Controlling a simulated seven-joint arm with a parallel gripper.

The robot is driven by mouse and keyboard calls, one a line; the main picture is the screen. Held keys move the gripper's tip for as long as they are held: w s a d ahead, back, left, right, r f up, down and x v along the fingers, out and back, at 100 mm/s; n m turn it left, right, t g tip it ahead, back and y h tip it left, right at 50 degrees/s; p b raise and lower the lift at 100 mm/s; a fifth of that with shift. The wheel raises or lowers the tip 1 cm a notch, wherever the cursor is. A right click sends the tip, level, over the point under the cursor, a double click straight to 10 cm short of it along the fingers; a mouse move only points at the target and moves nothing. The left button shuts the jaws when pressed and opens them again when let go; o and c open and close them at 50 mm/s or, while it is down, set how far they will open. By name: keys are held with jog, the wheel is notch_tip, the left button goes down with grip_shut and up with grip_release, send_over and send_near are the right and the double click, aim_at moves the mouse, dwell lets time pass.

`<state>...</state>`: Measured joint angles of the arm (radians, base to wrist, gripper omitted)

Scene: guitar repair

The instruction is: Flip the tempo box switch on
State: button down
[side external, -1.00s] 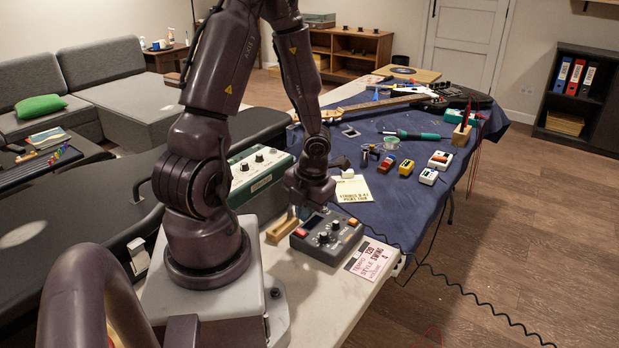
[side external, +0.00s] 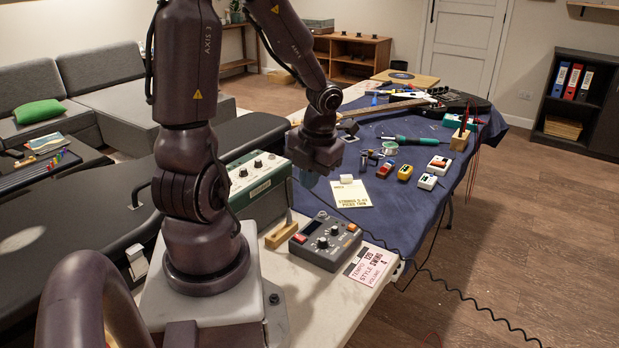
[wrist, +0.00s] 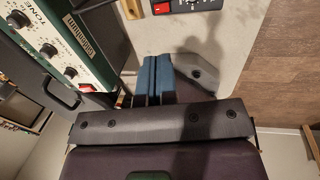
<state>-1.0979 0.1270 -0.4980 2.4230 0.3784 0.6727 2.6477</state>
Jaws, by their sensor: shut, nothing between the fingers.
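The tempo box (side external: 326,240) is a dark grey box with several knobs and a screen. It lies at the near end of the table, with a red part at its left corner and an orange-red one at its right. Only one edge of the box shows at the top of the wrist view, with a red rocker switch (wrist: 162,8); I cannot tell its position. My gripper (side external: 309,180) is in the air behind and above the box, apart from it. In the wrist view its blue fingers (wrist: 152,78) are together and empty.
A green amplifier unit (side external: 257,183) stands left of the box. A wooden block (side external: 281,235) with an upright piece sits beside the box. A tempo card (side external: 371,264) lies to its right. A notepad (side external: 352,194), small pedals (side external: 405,170) and a soldering iron (side external: 410,137) lie on the blue cloth.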

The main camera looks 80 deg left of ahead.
aim_at(297, 234)
jog(key=shift+s+a+r, duration=0.15)
jog(key=shift+s+a, duration=0.1)
jog(key=shift+s, duration=0.1)
jog(key=f, duration=0.4)
jog(key=s+f, duration=0.1)
jog(key=f, duration=0.3)
jog(key=a+f, duration=0.1)
jog(key=f, duration=0.3)
jog(key=shift+s+a, duration=0.1)
jog(key=shift+s, duration=0.05)
jog(key=shift+s+a+f, duration=0.1)
jog(key=shift+a+f, duration=0.05)
jog(key=shift+f, duration=0.8)
jog(key=shift+s+a+f, duration=0.1)
jog(key=shift+a+f, duration=0.1)
jog(key=shift+f, duration=0.15)
